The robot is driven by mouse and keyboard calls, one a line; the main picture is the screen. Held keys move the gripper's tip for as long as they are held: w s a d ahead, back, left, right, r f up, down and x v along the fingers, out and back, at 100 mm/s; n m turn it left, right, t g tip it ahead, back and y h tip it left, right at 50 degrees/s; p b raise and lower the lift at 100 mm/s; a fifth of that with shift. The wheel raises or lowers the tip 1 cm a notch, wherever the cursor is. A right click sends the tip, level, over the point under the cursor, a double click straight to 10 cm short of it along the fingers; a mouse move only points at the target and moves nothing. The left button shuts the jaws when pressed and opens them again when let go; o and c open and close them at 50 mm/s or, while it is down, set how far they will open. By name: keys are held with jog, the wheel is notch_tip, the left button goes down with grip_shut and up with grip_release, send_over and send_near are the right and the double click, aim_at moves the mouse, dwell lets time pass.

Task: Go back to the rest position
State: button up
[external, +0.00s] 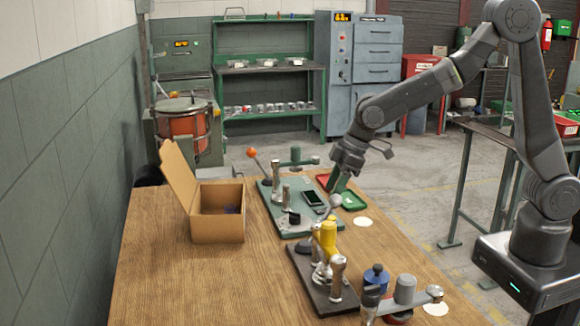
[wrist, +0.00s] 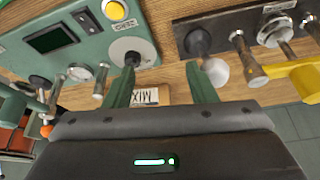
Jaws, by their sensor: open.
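My gripper (external: 337,182) hangs over the wooden table (external: 170,275), above the right side of the green machine plate. In the wrist view its two green fingers (wrist: 163,80) are spread apart with nothing held between them. Behind them the wrist view shows bare wood and part of a small label reading "MIX". The green machine plate (external: 285,225) carries a small dark screen (wrist: 50,38) and a yellow button (wrist: 114,10). My arm is bent, reaching from the right over the table.
An open cardboard box (external: 217,228) stands left of the green plate. A dark-based device with a yellow lever (external: 328,238) stands in front of it. A blue-knobbed part (external: 376,279) is at the front right.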

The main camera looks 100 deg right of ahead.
jog(key=shift+s+a+f, duration=0.1)
jog(key=shift+s+a, duration=0.25)
jog(key=shift+s, duration=0.4)
jog(key=shift+s+a+f, duration=0.1)
jog(key=shift+s+a, duration=0.2)
jog(key=shift+s, duration=0.45)
